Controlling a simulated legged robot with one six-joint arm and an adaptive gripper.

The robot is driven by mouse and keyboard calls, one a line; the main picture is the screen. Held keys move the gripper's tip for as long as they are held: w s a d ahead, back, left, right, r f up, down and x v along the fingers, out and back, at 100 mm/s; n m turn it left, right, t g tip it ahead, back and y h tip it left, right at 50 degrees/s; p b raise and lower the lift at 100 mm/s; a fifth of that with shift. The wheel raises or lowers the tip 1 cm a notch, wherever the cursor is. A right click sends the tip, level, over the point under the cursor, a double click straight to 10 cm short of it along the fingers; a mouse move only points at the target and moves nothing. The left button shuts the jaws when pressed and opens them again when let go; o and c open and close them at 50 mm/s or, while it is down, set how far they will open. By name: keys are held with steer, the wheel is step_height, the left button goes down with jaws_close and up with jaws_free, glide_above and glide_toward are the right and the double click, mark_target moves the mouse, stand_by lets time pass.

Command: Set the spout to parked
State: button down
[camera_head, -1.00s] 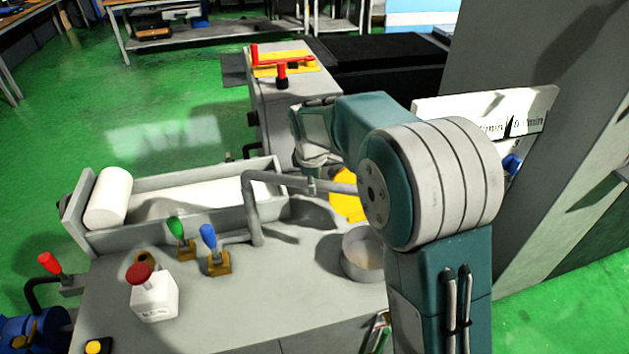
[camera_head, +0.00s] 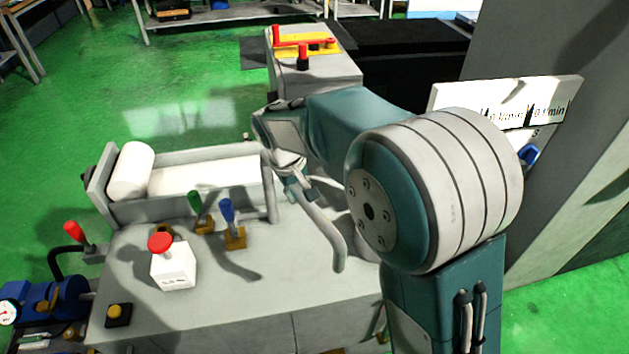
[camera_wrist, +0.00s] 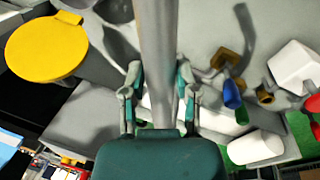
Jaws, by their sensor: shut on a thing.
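The spout (camera_head: 326,227) is a bent grey pipe on an upright post (camera_head: 271,195) at the back edge of the grey machine top. Its arm passes behind my gripper, and its free end slants toward the front right, above the bare top. My gripper (camera_head: 298,188) is shut on the spout's arm. In the wrist view the spout (camera_wrist: 157,40) runs straight down between the two fingers of my gripper (camera_wrist: 160,85). Part of the pipe is hidden by my gripper and wrist.
A green lever (camera_head: 196,206), a blue lever (camera_head: 228,212) and a white box with a red button (camera_head: 172,267) stand left of the spout. A trough with a white roll (camera_head: 131,171) lies behind. A yellow disc (camera_wrist: 46,46) shows in the wrist view. The top's front middle is clear.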

steer(key=s+a+m, duration=0.2)
steer(key=a+m, duration=0.2)
steer(key=a, duration=0.2)
steer(key=shift+s+g, duration=0.15)
steer(key=shift+g, duration=0.25)
steer(key=shift+a, duration=0.1)
steer(key=shift+c, duration=1.8)
jaws_free()
steer(key=shift+f, duration=0.1)
steer(key=shift+a, duration=0.3)
